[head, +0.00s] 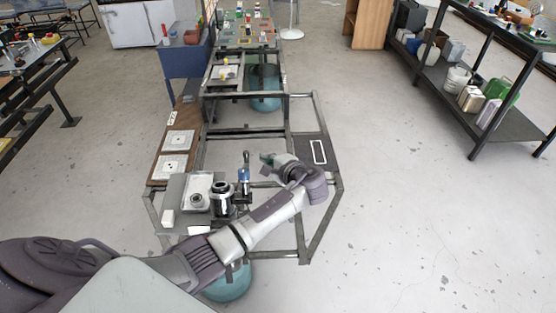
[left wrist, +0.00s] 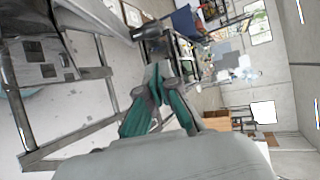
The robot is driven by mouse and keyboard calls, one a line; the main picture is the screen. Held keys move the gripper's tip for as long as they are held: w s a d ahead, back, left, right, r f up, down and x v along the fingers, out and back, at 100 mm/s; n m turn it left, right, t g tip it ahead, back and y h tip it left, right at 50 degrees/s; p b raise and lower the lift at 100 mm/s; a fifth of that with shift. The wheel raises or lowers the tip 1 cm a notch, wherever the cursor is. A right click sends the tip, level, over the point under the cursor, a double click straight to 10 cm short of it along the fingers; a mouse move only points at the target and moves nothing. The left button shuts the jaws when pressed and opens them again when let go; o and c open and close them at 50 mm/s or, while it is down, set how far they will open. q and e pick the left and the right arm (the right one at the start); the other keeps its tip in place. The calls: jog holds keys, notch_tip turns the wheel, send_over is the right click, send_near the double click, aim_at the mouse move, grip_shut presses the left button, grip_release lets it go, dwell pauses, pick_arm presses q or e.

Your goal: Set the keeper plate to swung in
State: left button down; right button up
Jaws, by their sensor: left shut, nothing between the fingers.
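A dark cylindrical fixture (head: 222,200) stands upright on a grey plate at the near end of the metal frame. An upright part with a blue section (head: 244,178) stands just right of it. I cannot make out the keeper plate or its position at this size. My left gripper (head: 266,158) is right of the blue part in the head view, with its arm passing in front of the fixture's near side. Its teal fingers (left wrist: 158,72) are shut and empty in the left wrist view. My right gripper is not in view.
A white ring-shaped part on a light tray (head: 197,190) lies left of the fixture. Two white squares (head: 176,153) lie on a brown board behind. A dark panel with a white outline (head: 311,150) is at the right. Frame bars surround open gaps.

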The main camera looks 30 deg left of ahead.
aim_at(245, 165)
pick_arm(q)
jog(key=a, duration=0.1)
jog(key=s+a, duration=0.1)
jog(key=a, duration=0.1)
jog(key=shift+s+f+p, duration=0.1)
jog(key=shift+p, duration=0.3)
jog(key=shift+d, duration=0.1)
